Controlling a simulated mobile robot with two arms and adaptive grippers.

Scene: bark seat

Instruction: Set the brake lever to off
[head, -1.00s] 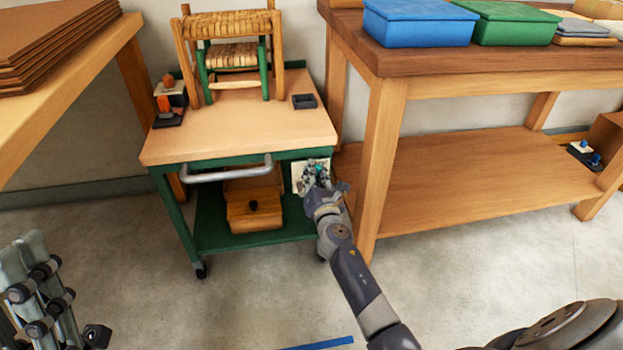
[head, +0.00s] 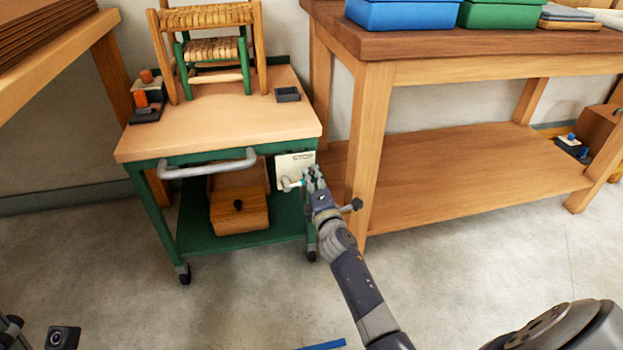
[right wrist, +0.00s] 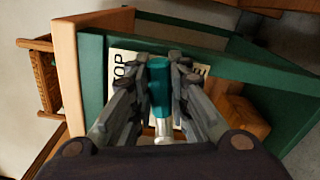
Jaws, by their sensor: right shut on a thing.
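The green cart (head: 223,150) has a white plate (head: 293,162) at its front right corner. The brake lever (head: 291,184) sticks out at the plate's lower part, with a pale shaft and teal grip. My right gripper (head: 312,176) is at the lever's right end. In the right wrist view, its fingers (right wrist: 159,88) are shut around the teal grip (right wrist: 159,75), with the metal shaft (right wrist: 164,128) below. They partly hide the plate's lettering; "OP" (right wrist: 119,66) shows. Only a small part of my left gripper (head: 10,332) shows at the bottom left; its fingertips are unclear.
A stool (head: 207,17), a small dark tray (head: 287,94) and an orange-topped item (head: 143,100) stand on the cart. A wooden box (head: 240,212) sits on its lower shelf. A workbench (head: 375,130) stands close right of my right gripper.

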